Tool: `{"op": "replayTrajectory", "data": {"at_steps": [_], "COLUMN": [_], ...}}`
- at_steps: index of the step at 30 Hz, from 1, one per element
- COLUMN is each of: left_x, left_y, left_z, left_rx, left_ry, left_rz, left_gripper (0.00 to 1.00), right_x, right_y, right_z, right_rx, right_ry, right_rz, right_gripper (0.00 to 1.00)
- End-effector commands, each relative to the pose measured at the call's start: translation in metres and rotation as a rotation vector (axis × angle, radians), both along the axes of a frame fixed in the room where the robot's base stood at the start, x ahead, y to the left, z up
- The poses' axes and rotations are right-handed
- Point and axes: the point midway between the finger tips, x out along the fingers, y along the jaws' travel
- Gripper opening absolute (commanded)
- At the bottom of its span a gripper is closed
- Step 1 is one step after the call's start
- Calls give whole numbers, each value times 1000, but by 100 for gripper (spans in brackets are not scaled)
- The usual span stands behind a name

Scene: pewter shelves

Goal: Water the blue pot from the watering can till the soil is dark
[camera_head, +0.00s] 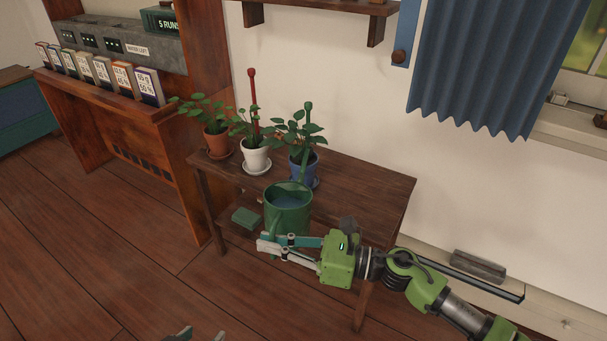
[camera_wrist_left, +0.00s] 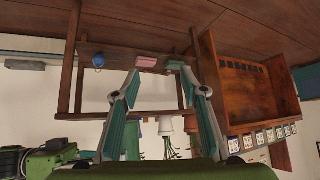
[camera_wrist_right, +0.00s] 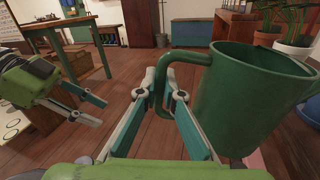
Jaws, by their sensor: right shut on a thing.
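The blue pot (camera_head: 303,172) holds a leafy plant and stands at the right of a row of pots on the dark wooden table (camera_head: 365,187). Leaves hide its soil. The green watering can (camera_head: 288,212) is upright, just in front of the blue pot in the head view. A green round-tipped rod (camera_head: 308,107) rises there; I cannot tell whether it is the can's spout. My right gripper (camera_head: 264,243) is shut on the can's handle, seen clearly in the right wrist view (camera_wrist_right: 165,96).
A white pot (camera_head: 255,158) with a red rod and a terracotta pot (camera_head: 216,145) stand left of the blue pot. A green box (camera_head: 246,217) lies on the lower shelf. A wooden shelf unit (camera_head: 175,115) borders the table's left. The table's right side is clear.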

Motion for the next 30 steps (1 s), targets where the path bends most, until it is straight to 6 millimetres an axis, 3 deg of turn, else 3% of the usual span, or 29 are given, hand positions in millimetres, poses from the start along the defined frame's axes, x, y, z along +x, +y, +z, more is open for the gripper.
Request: {"op": "replayTrajectory", "data": {"at_steps": [15, 30], "left_x": [53, 84], "left_y": [-20, -36], "left_z": [48, 107], "left_rx": [-69, -140], "left_ry": [-306, -602], "left_rz": [-22, -41], "left_gripper": [40, 40], "right_x": [1, 2], "right_y": [0, 0], "right_z": [-7, -17], "right_rx": [-8, -19], "right_ry": [-40, -72], "right_rz": [0, -1], "right_gripper": [0, 0]}}
